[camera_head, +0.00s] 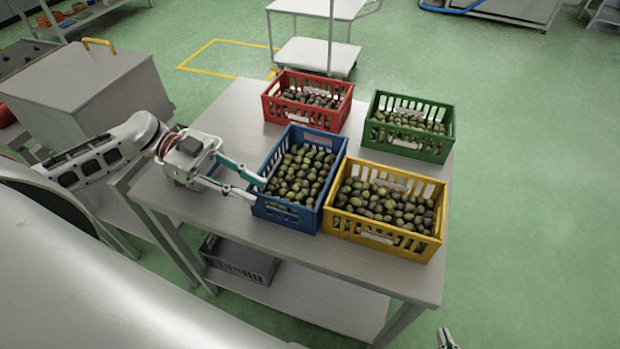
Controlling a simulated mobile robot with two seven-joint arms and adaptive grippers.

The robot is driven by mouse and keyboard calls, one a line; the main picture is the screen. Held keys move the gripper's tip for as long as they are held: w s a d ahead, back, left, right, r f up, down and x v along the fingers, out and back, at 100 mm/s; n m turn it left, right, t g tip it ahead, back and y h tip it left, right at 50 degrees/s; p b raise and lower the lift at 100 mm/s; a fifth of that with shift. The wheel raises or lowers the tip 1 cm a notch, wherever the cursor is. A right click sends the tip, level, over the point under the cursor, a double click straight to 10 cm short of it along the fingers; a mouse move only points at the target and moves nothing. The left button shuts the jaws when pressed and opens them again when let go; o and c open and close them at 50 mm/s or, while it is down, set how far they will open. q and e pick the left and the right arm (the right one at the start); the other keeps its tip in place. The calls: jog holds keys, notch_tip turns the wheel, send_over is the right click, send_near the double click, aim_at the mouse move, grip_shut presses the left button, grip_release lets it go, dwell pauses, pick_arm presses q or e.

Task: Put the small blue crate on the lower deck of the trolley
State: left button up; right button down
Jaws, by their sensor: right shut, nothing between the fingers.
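The blue crate (284,216), full of olives, stands on the near table, between the red and yellow crates. My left gripper (260,192) is at the crate's left wall, its two fingers spread apart with a visible gap at the tips. Whether the fingertips touch the wall I cannot tell. The trolley stands beyond the table at the top; its lower deck (312,53) looks empty, and its upper deck (312,8) is partly cut off by the frame. My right gripper (445,337) shows only at the bottom edge, shut and empty, off the table's near right corner.
Red (335,116), green (408,147) and yellow (370,241) crates of olives crowd the blue one. A dark grey crate (243,262) sits on the table's lower shelf. A metal cabinet (85,90) stands at left. Green floor is open at right.

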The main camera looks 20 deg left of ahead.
aim_at(278, 199)
pick_arm(q)
jog(key=x, duration=0.3)
jog(key=p+x, duration=0.1)
jog(key=x, duration=0.3)
jog(key=shift+w+r, duration=0.1)
jog(key=shift+w, duration=0.1)
jog(key=shift+d, duration=0.15)
grip_shut()
